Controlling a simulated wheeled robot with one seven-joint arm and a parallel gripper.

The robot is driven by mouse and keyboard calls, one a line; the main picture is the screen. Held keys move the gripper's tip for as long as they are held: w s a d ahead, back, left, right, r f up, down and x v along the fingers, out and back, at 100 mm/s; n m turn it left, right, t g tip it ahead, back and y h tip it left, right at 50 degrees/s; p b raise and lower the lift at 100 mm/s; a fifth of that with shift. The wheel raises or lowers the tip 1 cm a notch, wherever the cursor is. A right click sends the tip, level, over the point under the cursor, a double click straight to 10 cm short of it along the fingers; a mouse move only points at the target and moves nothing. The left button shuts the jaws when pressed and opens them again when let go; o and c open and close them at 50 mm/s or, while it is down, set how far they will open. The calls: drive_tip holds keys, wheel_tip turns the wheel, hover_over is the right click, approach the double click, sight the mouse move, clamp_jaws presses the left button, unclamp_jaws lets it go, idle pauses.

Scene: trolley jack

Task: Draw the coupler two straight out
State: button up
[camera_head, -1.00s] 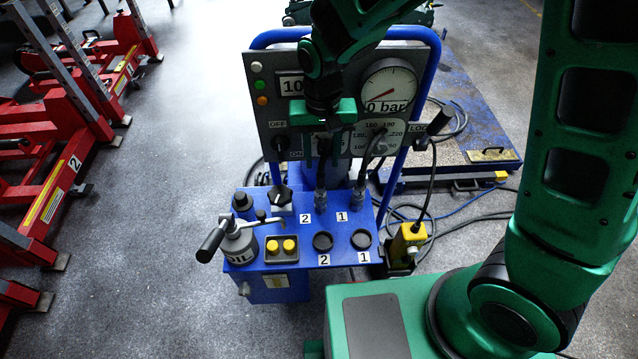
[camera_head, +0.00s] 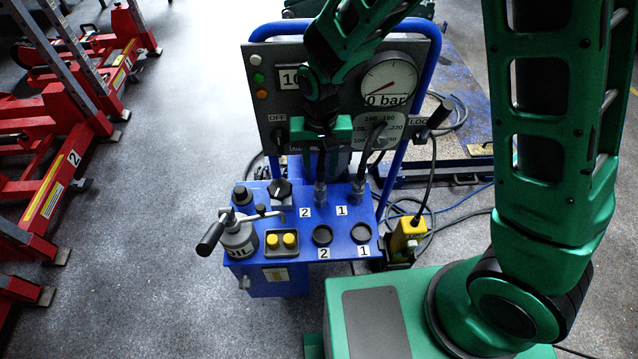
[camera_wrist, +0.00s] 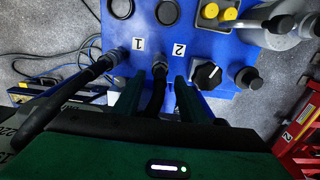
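Coupler two (camera_head: 320,194) is a grey metal fitting with a black hose, standing on the blue deck (camera_head: 285,222) behind a label "2". In the wrist view coupler two (camera_wrist: 160,70) shows just beyond my fingertips. My gripper (camera_head: 321,172) points down from above, in front of the panel. In the wrist view my gripper (camera_wrist: 157,80) is open, its green fingers either side of the hose with gaps visible. Coupler one (camera_head: 358,188) stands to the right beside label "1", with its own hose. My gripper hides part of the upper hose.
A black selector knob (camera_head: 280,190) is left of coupler two. Hand pump (camera_head: 238,238), yellow buttons (camera_head: 282,241) and two round black caps (camera_head: 322,236) sit in front. The gauge panel (camera_head: 270,95) stands behind. Red lifts (camera_head: 60,190) are far left.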

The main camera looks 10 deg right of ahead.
clamp_jaws()
drive_tip(key=shift+r, duration=2.55)
wheel_tip(320, 180, up, 5)
